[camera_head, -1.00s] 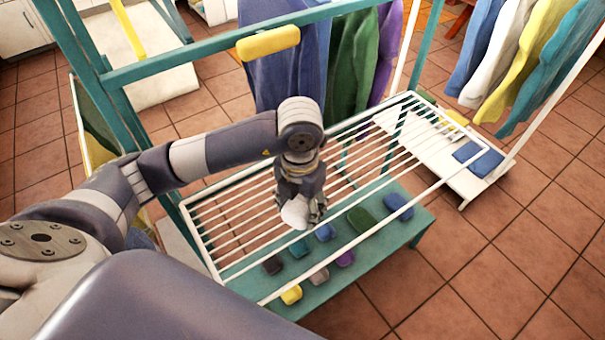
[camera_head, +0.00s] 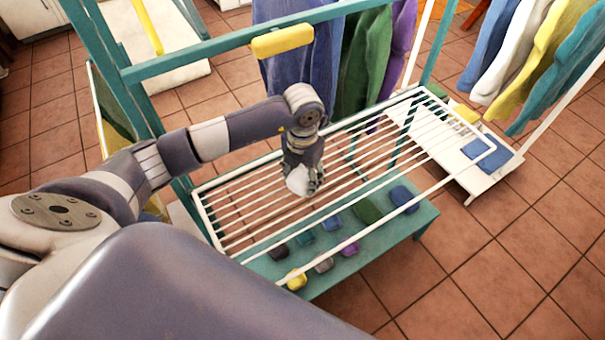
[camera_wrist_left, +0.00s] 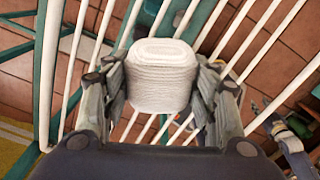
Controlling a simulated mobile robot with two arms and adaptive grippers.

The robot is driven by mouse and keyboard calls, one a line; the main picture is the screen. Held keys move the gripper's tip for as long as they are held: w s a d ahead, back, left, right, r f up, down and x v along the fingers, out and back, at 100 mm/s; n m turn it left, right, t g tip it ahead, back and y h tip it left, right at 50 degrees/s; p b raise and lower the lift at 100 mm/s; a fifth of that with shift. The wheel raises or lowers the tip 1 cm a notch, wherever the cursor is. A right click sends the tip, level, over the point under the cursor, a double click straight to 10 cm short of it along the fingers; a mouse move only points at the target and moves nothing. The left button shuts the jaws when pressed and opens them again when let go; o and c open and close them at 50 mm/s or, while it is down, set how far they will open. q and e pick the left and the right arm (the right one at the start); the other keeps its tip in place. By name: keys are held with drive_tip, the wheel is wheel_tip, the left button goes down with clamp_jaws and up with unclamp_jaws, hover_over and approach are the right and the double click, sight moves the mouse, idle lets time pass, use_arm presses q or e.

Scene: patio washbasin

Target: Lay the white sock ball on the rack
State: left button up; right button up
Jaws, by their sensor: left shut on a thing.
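The white sock ball (camera_wrist_left: 160,80) is a rounded, ribbed white bundle between the fingers of my left gripper (camera_wrist_left: 160,95) in the left wrist view. In the head view, my left gripper (camera_head: 302,185) points down with the white sock ball (camera_head: 298,181) at its fingertips, over the middle of the white-barred rack (camera_head: 205,222). The rack's bars also show behind the ball in the left wrist view (camera_wrist_left: 47,75). I cannot tell whether the ball touches the bars.
A teal shelf (camera_head: 330,282) under the rack holds several small coloured bundles, including a yellow one (camera_head: 296,280). Clothes hang behind and at right. The rack's right part is bare.

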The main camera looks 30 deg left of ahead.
sight(302, 174)
use_arm(q)
drive_tip(key=shift+f, duration=0.1)
drive_tip(key=shift+f, duration=0.15)
drive_tip(key=o, duration=1.1)
drive_tip(key=shift+c, duration=0.2)
drive_tip(key=shift+r, duration=0.25)
wheel_tip(302, 174, up, 12)
drive_tip(key=b, duration=0.2)
